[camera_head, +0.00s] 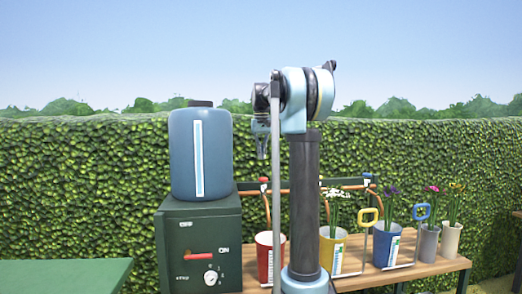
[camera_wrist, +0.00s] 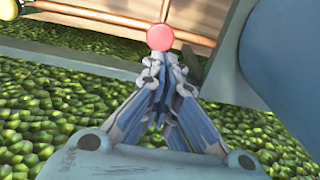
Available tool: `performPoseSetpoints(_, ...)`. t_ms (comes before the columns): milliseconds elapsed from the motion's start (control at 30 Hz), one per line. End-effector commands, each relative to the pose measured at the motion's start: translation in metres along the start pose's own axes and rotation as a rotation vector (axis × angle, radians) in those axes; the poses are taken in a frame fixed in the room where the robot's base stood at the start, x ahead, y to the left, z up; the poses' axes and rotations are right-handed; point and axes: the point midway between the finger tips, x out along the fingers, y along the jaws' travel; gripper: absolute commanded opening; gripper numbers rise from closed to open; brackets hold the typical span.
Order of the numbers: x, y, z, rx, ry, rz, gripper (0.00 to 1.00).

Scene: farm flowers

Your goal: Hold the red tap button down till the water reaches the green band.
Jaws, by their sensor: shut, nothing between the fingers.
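The red tap button (camera_wrist: 160,37) shows as a round red disc just beyond my fingertips in the wrist view. In the head view the red button (camera_head: 263,180) tops a copper pipe above the red pot (camera_head: 263,243). My gripper (camera_head: 262,156) points down above the button, shut and empty. In the wrist view my gripper (camera_wrist: 160,68) has its fingers together, and the tips look close to the button; I cannot tell whether they touch it. The red pot's front strip is partly hidden by my arm. I cannot make out its green band or any water level.
A blue tank (camera_head: 177,150) with a pale gauge stands on a green box (camera_head: 175,240) with a red lever and a dial, left of the pots. Yellow (camera_head: 326,252) and blue (camera_head: 380,248) flower pots stand right on the wooden bench (camera_head: 440,266). A hedge (camera_head: 80,180) runs behind.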

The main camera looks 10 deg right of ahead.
Motion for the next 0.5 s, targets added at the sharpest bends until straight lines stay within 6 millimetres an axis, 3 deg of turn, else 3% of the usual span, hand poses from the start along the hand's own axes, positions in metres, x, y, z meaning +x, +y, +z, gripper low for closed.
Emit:
performPoseSetpoints(300, 0.054, 0.000, 0.000, 0.000, 0.000, 0.000, 0.00)
performPoseSetpoints(500, 0.076, 0.000, 0.000, 0.000, 0.000, 0.000, 0.00)
